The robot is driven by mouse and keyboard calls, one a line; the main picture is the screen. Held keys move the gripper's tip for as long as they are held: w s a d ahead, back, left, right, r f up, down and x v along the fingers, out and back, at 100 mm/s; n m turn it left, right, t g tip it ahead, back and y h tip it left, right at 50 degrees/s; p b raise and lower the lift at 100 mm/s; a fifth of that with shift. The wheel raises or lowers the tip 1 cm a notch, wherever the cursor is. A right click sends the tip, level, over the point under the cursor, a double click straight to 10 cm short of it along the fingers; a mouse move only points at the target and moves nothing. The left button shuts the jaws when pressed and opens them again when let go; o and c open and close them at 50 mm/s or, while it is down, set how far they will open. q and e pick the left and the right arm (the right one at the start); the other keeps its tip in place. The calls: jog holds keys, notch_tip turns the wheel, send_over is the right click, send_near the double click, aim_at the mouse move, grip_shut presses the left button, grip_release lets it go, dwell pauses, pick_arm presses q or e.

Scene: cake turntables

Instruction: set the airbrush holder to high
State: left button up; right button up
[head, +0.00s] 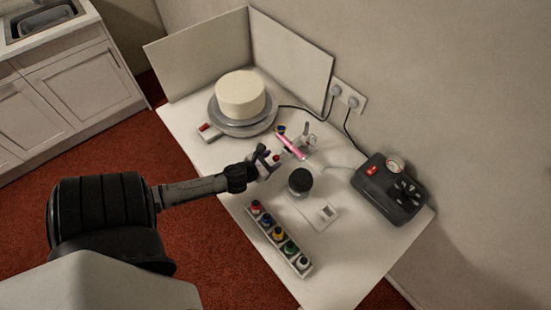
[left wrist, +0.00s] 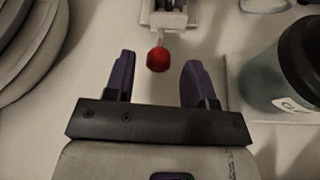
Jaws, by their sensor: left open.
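The airbrush holder (head: 306,142) stands near the middle of the table and bears a pink airbrush (head: 290,147). In the left wrist view, part of the grey-white holder (left wrist: 172,14) shows at the top edge, with a red ball knob (left wrist: 157,60) on a thin stem towards me. My left gripper (head: 268,159) is close to the holder's near side in the head view. It is open and empty, and its two purple-dark fingers (left wrist: 158,82) stand either side of the knob's line, with the knob a little beyond their tips. My right gripper does not show.
A grey turntable (head: 243,130) with a white cake (head: 240,94) stands behind. A dark-lidded jar (head: 300,181) is close right of my gripper. A rack of colour bottles (head: 278,239) is in front, and a black compressor (head: 389,190) stands at right.

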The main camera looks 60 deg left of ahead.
pick_arm(q)
jog(key=shift+x, duration=1.35)
grip_shut()
